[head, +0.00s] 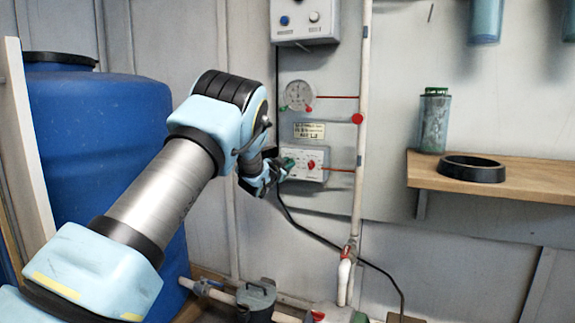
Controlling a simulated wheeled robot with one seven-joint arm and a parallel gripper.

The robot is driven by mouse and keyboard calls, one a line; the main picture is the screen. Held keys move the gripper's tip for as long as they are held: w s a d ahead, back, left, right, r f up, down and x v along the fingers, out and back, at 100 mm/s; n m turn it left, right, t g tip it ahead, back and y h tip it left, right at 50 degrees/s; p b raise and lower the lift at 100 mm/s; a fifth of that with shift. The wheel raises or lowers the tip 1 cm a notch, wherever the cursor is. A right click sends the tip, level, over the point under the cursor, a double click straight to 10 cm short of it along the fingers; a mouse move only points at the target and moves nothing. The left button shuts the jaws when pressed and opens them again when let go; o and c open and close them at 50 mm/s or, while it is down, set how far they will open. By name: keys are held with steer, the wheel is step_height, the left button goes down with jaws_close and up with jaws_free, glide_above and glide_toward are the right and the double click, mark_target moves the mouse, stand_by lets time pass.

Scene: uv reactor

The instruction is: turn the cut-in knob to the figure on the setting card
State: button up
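A white switch box (322,174) is mounted on the wall panel in the head view. A red knob (311,164) shows on its front, right of my gripper. A dark green part (288,163), perhaps a second knob, shows at the box's left side, right by my fingertips. My gripper (280,169) is at this left side, and I cannot tell whether it touches the green part or is shut on it. A small cream card (309,130) with dark print is fixed above the box; its figures are too small to read. A round gauge (298,95) with green and red markers is above the card.
A white control unit (305,20) hangs above the gauge. A white vertical pipe (361,120) with a red fitting runs right of the box. A black cable (325,242) hangs below. A blue barrel (100,150) stands left, a wooden shelf (535,180) right.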

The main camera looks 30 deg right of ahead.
steer(key=shift+o, duration=1.4)
steer(key=p+v, duration=0.1)
steer(key=v, duration=0.9)
steer(key=shift+s+a, duration=0.3)
steer(key=shift+s, duration=0.1)
